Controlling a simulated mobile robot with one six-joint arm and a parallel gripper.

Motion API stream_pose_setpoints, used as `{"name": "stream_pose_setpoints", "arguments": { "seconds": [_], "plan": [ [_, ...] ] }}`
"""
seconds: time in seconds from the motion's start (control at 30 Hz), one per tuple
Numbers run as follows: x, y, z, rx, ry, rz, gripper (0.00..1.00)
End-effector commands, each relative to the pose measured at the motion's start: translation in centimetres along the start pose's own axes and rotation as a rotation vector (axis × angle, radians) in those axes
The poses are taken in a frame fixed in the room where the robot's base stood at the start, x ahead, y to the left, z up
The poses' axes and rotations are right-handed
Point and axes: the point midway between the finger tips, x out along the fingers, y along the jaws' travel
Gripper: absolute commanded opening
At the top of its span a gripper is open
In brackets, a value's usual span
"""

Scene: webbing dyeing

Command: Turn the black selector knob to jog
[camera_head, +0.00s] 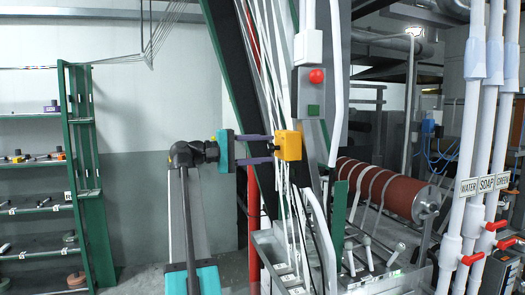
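The black selector knob is not clearly visible. A yellow-orange box (288,145) hangs in front of the white webbing strands, with a small dark spot on its left side that may be the knob. My gripper (272,148) comes in from the left, with a teal body and two purple fingers, one above the other. The fingers are apart, with a clear gap between them. Their tips reach the left side of the box. I cannot tell whether they touch it or whether the knob is between them.
A grey box with a red button (317,76) and a green button (313,110) hangs above right. A red pipe (253,220) and webbing strands (293,215) run close by. Green shelving (88,180) stands left. White pipes (465,150) with red valve handles stand right.

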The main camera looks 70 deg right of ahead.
Motion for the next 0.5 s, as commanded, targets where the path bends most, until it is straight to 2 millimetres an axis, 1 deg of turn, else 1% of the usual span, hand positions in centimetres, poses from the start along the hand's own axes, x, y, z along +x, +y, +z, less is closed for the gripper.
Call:
{"name": "stream_pose_setpoints", "arguments": {
  "seconds": [0.27,0.37,0.5],
  "plan": [
    [-0.2,0.0,0.0,0.001,0.001,0.000,0.45],
    [-0.7,-0.1,-0.1,0.001,0.001,0.000,0.45],
    [-2.0,-0.2,-0.1,0.002,0.003,0.000,0.45]
  ]
}}
